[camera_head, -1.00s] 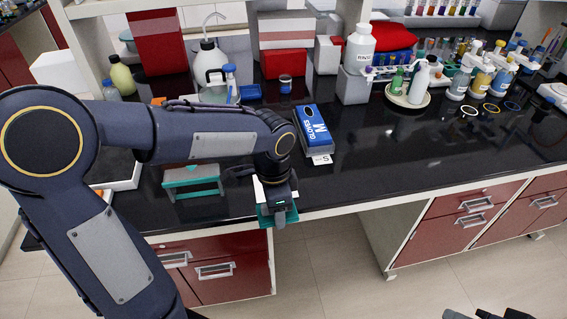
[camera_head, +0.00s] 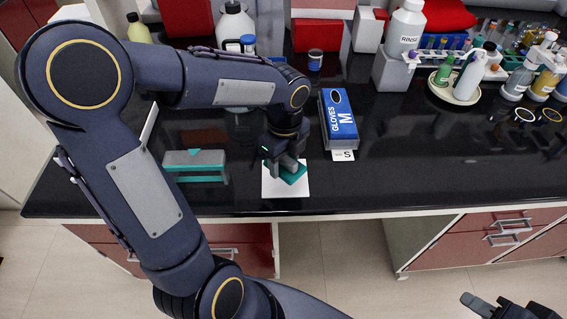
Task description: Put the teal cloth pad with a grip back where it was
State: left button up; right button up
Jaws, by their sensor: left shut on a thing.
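The teal cloth pad with a grip (camera_head: 296,176) is at the fingers of my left gripper (camera_head: 283,166), which is shut on it. The pad is over a white square sheet (camera_head: 285,190) near the front edge of the black bench. I cannot tell whether the pad touches the sheet. The gripper hides part of the pad. My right gripper (camera_head: 487,305) shows at the bottom right, in front of the bench and away from the pad; its fingers are too cut off to judge.
A grey and teal stand (camera_head: 196,160) is left of the sheet. A blue glove box (camera_head: 339,118) with a small white card (camera_head: 343,155) lies to the right. A spray bottle (camera_head: 468,75) stands on a round tray further right. The front right of the black bench (camera_head: 430,165) is clear.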

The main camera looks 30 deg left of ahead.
aim_at(284, 159)
pick_arm(q)
jog(key=shift+w+a+f, duration=0.3)
jog(key=shift+w+f, duration=0.1)
jog(key=shift+f, duration=0.2)
jog(key=shift+w+a+f, duration=0.3)
jog(key=shift+w+f, duration=0.1)
jog(key=shift+f, duration=0.2)
jog(key=shift+w+a+f, duration=0.15)
jog(key=shift+f, duration=0.85)
jog(key=shift+w+a+f, duration=0.1)
jog(key=shift+f, duration=0.85)
jog(key=shift+f, duration=0.1)
jog(key=o, duration=0.9)
